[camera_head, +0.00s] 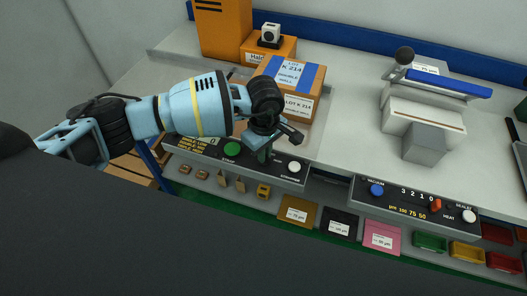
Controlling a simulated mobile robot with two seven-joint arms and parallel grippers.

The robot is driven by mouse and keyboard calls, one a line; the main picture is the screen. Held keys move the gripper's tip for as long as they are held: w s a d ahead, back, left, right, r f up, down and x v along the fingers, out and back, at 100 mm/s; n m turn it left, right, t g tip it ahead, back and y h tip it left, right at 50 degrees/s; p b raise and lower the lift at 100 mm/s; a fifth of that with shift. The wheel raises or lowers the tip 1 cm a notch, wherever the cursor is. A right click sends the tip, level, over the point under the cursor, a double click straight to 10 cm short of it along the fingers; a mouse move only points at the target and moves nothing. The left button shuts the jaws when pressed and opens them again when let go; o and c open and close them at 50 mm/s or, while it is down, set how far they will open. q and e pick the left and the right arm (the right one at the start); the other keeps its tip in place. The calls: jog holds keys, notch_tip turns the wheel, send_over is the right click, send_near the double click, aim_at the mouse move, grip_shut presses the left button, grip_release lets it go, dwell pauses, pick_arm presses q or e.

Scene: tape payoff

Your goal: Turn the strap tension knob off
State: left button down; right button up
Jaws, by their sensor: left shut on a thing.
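The strapper panel (215,153) runs along the front edge of the bench, with a green round button (232,148) on its left and a white round control (295,166) on its right. Between them is the strap tension knob (264,155), a small dark green piece mostly covered by my gripper. My left gripper (268,146) reaches in from the left, points down and is shut on this knob. The knob's pointer and markings are hidden, so its setting cannot be read. My right gripper is not in view.
A cardboard box (298,90) with blue tape stands just behind my left gripper. A sealer panel (412,203) with a blue button, an orange knob and a white control is to the right. A grey sealing machine (425,118) stands behind it. Coloured bins (430,242) hang below the front edge.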

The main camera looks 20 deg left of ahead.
pick_arm(q)
jog(key=shift+n, duration=0.5)
jog(key=c, duration=1.5)
grip_release()
jog(key=shift+r, duration=3.9)
